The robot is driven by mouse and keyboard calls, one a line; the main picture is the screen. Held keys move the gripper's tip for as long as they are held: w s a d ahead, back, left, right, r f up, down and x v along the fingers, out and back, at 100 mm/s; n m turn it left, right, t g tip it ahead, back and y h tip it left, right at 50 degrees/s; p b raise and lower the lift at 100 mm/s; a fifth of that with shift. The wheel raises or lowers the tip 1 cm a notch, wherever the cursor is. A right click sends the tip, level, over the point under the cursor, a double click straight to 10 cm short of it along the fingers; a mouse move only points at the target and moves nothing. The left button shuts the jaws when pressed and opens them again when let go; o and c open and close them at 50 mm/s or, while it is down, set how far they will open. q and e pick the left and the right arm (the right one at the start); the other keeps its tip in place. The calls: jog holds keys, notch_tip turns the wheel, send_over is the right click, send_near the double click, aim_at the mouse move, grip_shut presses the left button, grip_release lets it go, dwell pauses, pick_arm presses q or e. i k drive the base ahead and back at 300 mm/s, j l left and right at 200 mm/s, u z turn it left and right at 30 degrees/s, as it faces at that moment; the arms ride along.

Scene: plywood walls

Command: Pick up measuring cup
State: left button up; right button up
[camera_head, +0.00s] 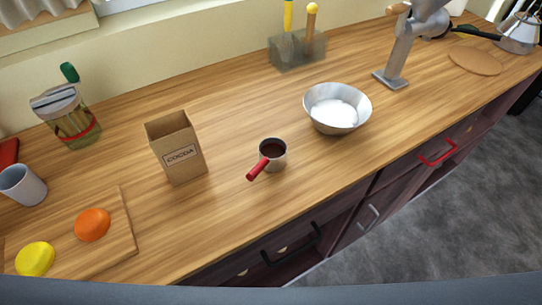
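The measuring cup (273,160) is a small light-grey cup with a red handle and dark brown contents. It stands upright on the wooden counter, near the middle of the head view. Its red handle points toward the lower left. A brown open box marked COCOA (177,148) stands to its left, and a metal bowl (337,108) with white contents stands to its right, both apart from it. Neither of my grippers is in view.
A cutting board (122,232) with an orange (92,225) and a lemon (35,258) lies at lower left, near a white mug (22,186). A jar (68,117), utensil holder (297,50) and metal stand (392,78) are farther back. Counter around the cup is clear.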

aim_at(272, 151)
jog(key=k+j+z, duration=0.25)
jog(key=k+j, duration=0.7)
jog(key=k, duration=0.1)
